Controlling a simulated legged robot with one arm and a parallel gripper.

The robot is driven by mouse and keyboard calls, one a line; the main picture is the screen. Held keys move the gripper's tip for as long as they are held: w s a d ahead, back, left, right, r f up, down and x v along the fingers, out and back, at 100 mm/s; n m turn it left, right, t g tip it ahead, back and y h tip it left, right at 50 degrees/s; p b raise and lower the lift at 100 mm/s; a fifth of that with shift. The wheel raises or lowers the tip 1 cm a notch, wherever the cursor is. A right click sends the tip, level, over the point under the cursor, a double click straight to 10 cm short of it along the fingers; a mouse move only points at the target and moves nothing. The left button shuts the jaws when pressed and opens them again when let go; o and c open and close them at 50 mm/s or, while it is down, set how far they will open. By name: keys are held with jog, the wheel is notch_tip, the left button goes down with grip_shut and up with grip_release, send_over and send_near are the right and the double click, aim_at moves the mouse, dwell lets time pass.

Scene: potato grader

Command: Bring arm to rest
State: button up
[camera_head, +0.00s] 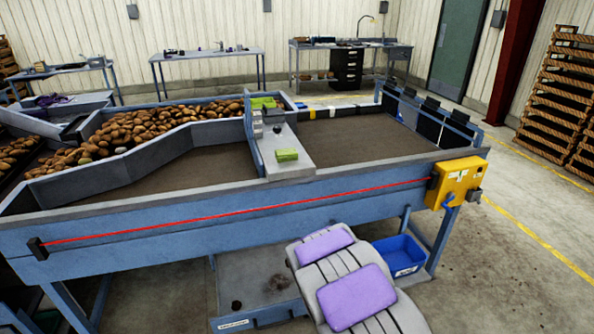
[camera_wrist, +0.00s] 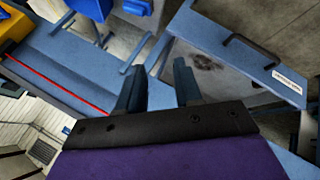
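My gripper (camera_wrist: 158,82) shows in the wrist view. Its two dark fingers stand apart with nothing held between them. Behind the fingers are the grader's blue frame and a blue platform (camera_wrist: 225,45) with a dark handle and a white label. The wrist view is strongly tilted. Grey and purple parts of mine show at the bottom of the head view; I cannot make out my gripper's fingers there.
The blue grader (camera_head: 190,232) stands close in front, with a red cord along its side and a yellow control box (camera_head: 453,183) at its right end. A blue bin (camera_head: 398,256) sits below. Open concrete floor (camera_head: 500,270) lies to the right; wooden crates (camera_head: 565,100) stand beyond.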

jog(key=s+d+r+m+g+y, duration=0.15)
jog(key=s+r+m+g, duration=0.35)
jog(key=s+r, duration=1.1)
jog(key=s+r+m+g, duration=0.2)
jog(key=s+r, duration=0.3)
jog(key=s, duration=0.7)
jog(key=s+d+r+m+g, duration=0.1)
jog(key=s+r, duration=0.5)
jog(key=s, duration=0.6)
jog(key=shift+s+d+m+g, duration=0.3)
jog(key=shift+s+m+g, duration=0.1)
jog(key=shift+g, duration=0.3)
